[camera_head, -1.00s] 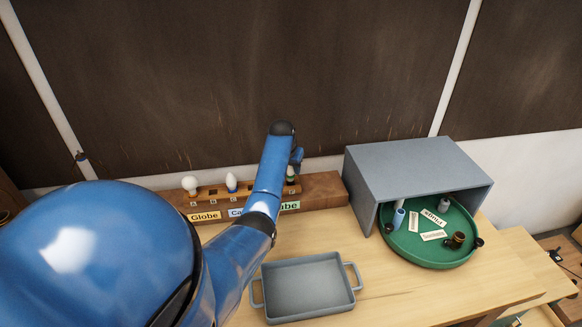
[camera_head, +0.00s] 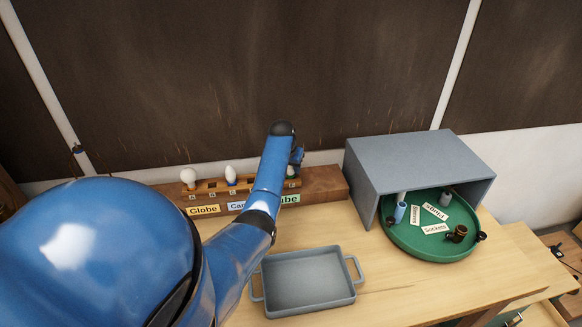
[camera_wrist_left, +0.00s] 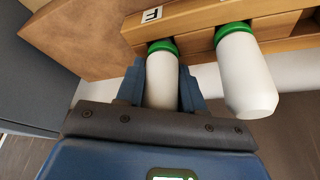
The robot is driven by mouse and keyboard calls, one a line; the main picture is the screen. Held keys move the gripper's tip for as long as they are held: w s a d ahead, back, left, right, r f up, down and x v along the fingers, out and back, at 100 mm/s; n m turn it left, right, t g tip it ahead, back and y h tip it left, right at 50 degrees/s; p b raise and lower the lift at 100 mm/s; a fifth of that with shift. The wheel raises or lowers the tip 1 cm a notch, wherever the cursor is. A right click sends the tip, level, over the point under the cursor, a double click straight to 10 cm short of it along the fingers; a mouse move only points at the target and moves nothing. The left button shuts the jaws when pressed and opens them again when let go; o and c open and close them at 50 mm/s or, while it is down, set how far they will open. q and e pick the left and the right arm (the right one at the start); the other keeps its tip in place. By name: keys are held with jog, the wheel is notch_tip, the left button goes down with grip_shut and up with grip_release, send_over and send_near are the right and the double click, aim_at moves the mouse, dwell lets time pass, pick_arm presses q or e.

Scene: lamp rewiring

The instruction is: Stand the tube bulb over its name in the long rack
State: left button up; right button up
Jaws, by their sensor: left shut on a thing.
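The long wooden rack (camera_head: 325,183) stands along the back of the bench, with name labels on its front: Globe (camera_head: 203,210), one partly hidden, and a green one (camera_head: 290,199) showing "ube". My left gripper (camera_wrist_left: 162,80) is shut on a white bulb with a green collar (camera_wrist_left: 161,92). Its collar end meets the rack beside the F mark (camera_wrist_left: 152,15); whether it is fully seated I cannot tell. A second white, green-collared bulb (camera_wrist_left: 246,80) stands next to it. In the head view my left forearm hides part of the rack and labels.
A globe bulb (camera_head: 188,176) and a candle bulb (camera_head: 230,174) stand at the rack's left. A grey tray (camera_head: 308,306) lies in front. A grey open box (camera_head: 420,160) covers part of a green turntable (camera_head: 440,250) holding sockets and cards. Bare bench lies between tray and turntable.

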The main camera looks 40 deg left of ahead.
pick_arm(q)
jog(key=shift+f, duration=0.2)
dwell(0.5)
jog(key=o, duration=1.1)
jog(key=b+v, duration=0.1)
jog(key=v, duration=0.9)
jog(key=shift+r+b, duration=0.35)
jog(key=shift+r, duration=0.05)
jog(key=shift+s, duration=0.15)
